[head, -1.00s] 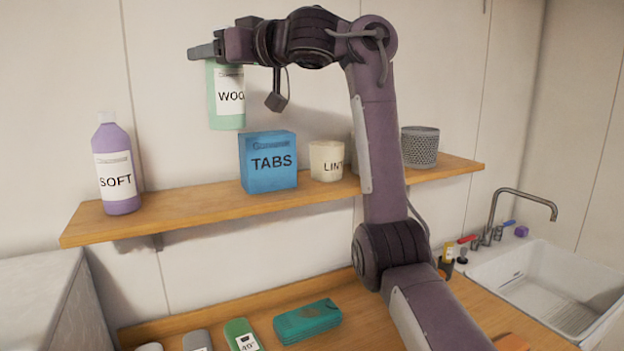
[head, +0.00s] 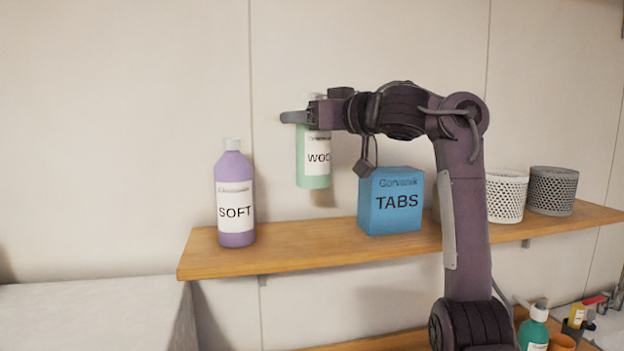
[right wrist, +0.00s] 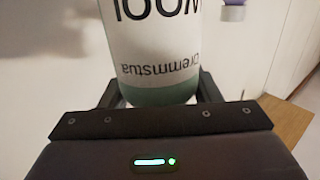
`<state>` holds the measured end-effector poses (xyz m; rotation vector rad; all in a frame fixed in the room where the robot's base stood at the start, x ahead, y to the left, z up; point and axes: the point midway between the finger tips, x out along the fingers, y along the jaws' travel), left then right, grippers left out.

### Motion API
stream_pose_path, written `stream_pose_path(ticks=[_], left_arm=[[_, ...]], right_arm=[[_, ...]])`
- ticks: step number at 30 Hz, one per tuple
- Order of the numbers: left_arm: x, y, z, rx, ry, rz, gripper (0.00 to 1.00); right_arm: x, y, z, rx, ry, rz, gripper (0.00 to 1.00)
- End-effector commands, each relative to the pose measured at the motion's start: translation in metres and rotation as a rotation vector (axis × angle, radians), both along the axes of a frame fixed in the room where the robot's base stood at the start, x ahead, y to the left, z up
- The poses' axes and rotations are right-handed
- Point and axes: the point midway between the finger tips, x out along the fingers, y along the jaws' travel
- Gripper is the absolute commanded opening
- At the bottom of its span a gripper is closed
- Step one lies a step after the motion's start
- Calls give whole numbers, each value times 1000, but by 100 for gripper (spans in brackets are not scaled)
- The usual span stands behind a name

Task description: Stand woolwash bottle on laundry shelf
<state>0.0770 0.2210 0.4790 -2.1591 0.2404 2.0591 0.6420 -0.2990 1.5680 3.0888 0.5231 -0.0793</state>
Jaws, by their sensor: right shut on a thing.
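The woolwash bottle (head: 314,165) is pale green with a white label whose visible letters read "WOO". It hangs upright in my right gripper (head: 299,117), above the wooden laundry shelf (head: 300,245), with a gap under its base. The gripper is shut on its upper part. In the right wrist view the bottle (right wrist: 155,50) sits between the two fingers (right wrist: 157,98), its label upside down in the picture. My left gripper is not in view.
A purple SOFT bottle (head: 235,200) stands left on the shelf. A blue TABS box (head: 391,202) stands to the right of the held bottle. Bare shelf lies between them. White (head: 506,195) and grey (head: 553,190) perforated baskets stand further right. A green bottle (head: 534,328) is below.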

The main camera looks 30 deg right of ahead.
Motion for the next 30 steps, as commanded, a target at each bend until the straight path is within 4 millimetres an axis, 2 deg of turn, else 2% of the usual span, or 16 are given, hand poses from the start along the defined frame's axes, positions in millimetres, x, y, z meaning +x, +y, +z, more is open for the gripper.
stream_pose_path(ticks=[3,6,9,14,21,30], left_arm=[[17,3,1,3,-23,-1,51],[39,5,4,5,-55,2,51],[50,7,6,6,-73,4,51],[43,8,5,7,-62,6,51],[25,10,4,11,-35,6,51],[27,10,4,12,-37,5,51]], right_arm=[[0,0,-30,1,1,0,1],[0,0,-50,2,0,1,1],[0,0,-64,3,-2,1,1],[-1,0,-75,1,-3,1,1],[0,0,-105,2,-2,1,1],[-1,0,-108,0,-4,0,1]])
